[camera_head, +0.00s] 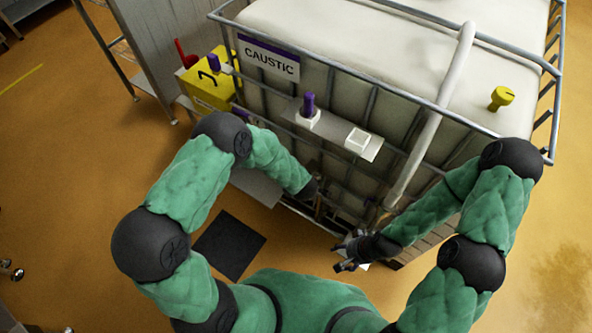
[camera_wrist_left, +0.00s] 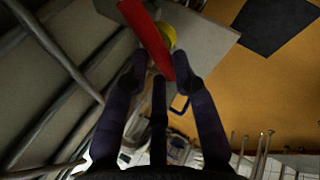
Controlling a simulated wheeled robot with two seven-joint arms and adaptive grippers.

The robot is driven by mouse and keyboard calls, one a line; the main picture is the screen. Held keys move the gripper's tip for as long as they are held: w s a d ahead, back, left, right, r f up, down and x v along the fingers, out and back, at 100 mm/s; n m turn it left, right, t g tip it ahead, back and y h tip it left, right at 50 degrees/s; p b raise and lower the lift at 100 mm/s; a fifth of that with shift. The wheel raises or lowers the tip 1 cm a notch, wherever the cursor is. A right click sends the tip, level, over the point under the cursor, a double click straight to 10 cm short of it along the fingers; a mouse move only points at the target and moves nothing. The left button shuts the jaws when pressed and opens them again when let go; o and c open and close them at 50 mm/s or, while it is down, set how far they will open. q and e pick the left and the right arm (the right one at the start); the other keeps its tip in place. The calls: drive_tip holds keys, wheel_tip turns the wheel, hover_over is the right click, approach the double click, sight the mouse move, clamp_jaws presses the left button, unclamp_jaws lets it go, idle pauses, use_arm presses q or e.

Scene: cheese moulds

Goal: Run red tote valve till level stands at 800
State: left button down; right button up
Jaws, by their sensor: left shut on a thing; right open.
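The large white caged tote (camera_head: 340,55), with a purple-edged CAUSTIC sign (camera_head: 268,58), fills the upper middle of the head view. In the left wrist view a red valve handle (camera_wrist_left: 147,32) runs down between the fingertips of my left gripper (camera_wrist_left: 160,75), which is shut on it. A yellow round part (camera_wrist_left: 167,36) shows behind the handle. In the head view my left gripper is mostly hidden at the tote's lower front. My right gripper (camera_head: 345,255) is open and empty, low in front of the tote. I can read no level mark or number for the level.
A shelf on the tote front carries a purple-topped fitting (camera_head: 308,106) and a white square piece (camera_head: 358,140). A white pipe (camera_head: 432,125) runs down the front. A yellow box (camera_head: 205,88) stands left of the tote. A dark mat (camera_head: 228,245) lies on open floor.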

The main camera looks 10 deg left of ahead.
use_arm(q)
drive_tip(key=s+d+n+g+y+p, duration=0.3)
drive_tip(key=s+d+n+p, duration=0.1)
drive_tip(key=n, duration=0.4)
drive_tip(key=shift+s+d+n+y, duration=0.3)
drive_tip(key=shift+s+y, duration=0.05)
drive_tip(key=shift+y, duration=0.05)
drive_tip(key=c, duration=1)
unclamp_jaws()
drive_tip(key=v, duration=1.2)
